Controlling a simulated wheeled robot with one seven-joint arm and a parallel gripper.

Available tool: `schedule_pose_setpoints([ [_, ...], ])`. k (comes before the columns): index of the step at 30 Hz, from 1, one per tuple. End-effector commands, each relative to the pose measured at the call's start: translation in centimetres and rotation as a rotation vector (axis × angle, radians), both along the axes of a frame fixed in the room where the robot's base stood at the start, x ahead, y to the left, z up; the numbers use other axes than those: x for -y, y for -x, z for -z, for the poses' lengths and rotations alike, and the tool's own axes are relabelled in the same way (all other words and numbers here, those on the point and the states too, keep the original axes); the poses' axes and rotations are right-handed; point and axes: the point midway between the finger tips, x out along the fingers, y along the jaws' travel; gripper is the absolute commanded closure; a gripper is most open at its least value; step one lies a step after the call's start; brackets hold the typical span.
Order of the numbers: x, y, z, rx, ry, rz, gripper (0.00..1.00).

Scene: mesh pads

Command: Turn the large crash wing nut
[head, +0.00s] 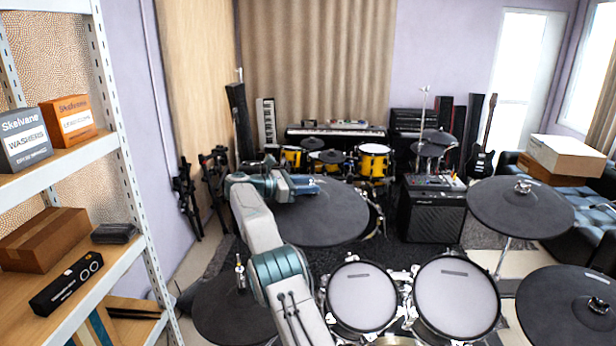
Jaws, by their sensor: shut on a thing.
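The large crash pad (318,228) is a wide dark grey disc in the middle of the head view, to the left of the two white drum pads. Its wing nut (313,182) is a tiny light fitting at the top of the pad's centre, mostly hidden by my gripper. My gripper (311,184) reaches in from the left, low over the pad's centre, and is shut on the wing nut. The fingertips are small in this view, and the nut's wing angle cannot be made out.
White mesh drum pads (362,295) stand in front of the crash pad. Another dark cymbal pad (520,212) is at the right, and one (230,312) is low at the left. A metal shelf (75,165) with boxes fills the left side. A black amplifier (432,215) stands behind.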

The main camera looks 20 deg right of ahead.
Motion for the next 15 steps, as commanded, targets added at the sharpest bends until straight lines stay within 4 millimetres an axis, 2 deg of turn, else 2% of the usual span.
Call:
schedule_pose_setpoints([
  [15,0.24,0.14,0.62,-0.01,-0.005,0.023,0.85],
])
